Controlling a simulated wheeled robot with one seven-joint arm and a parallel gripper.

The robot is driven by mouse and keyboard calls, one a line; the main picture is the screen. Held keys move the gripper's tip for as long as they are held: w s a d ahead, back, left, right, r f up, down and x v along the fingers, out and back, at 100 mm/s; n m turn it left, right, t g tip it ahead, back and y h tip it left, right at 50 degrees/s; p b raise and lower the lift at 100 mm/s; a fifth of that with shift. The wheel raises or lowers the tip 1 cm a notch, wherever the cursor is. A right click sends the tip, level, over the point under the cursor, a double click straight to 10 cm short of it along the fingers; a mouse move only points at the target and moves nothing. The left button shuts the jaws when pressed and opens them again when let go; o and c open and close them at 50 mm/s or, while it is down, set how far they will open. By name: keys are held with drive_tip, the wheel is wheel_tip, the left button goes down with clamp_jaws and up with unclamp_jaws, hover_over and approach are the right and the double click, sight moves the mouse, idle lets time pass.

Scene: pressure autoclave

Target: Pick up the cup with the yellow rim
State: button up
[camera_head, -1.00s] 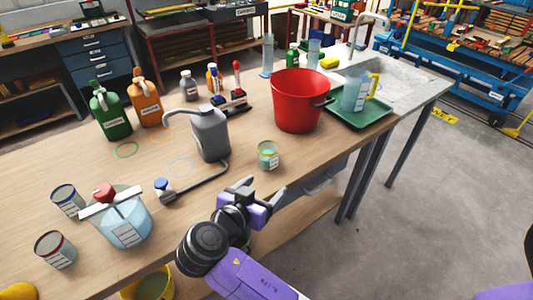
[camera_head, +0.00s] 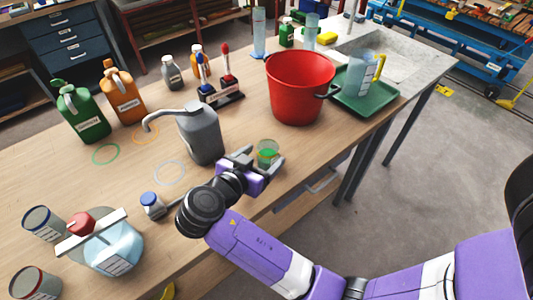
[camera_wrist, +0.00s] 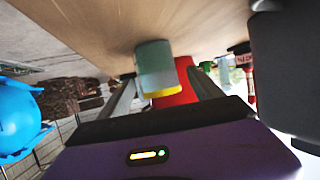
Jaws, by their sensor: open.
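The cup with the yellow rim (camera_head: 267,147) is a small clear cup standing near the front edge of the wooden table, with green showing on it. My gripper (camera_head: 262,161) is open and low at the cup, with its fingers reaching towards either side of it. In the wrist view the cup (camera_wrist: 154,66) appears upside down, its yellow rim pointing downward, between and just beyond the open fingers (camera_wrist: 160,95). I cannot tell whether either finger touches it. The fingers partly hide the cup's lower part in the head view.
A red bucket (camera_head: 299,90) stands behind the cup, and a grey canister (camera_head: 202,133) is close on the left. A green tray (camera_head: 370,105) holds a jug (camera_head: 361,75). A blue-rimmed cup (camera_head: 43,225) and a red-rimmed cup (camera_head: 36,284) stand at far left.

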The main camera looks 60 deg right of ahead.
sight(272, 151)
drive_tip(key=shift+f+p+x, duration=0.15)
drive_tip(key=shift+p+x, duration=0.2)
drive_tip(key=shift+x, duration=1.2)
drive_tip(key=shift+f+p+x, duration=0.1)
drive_tip(key=shift+p+x, duration=0.2)
drive_tip(key=shift+x, duration=1.25)
drive_tip(key=shift+s+a, duration=0.1)
drive_tip(key=c, duration=1.5)
drive_tip(key=shift+r, duration=0.1)
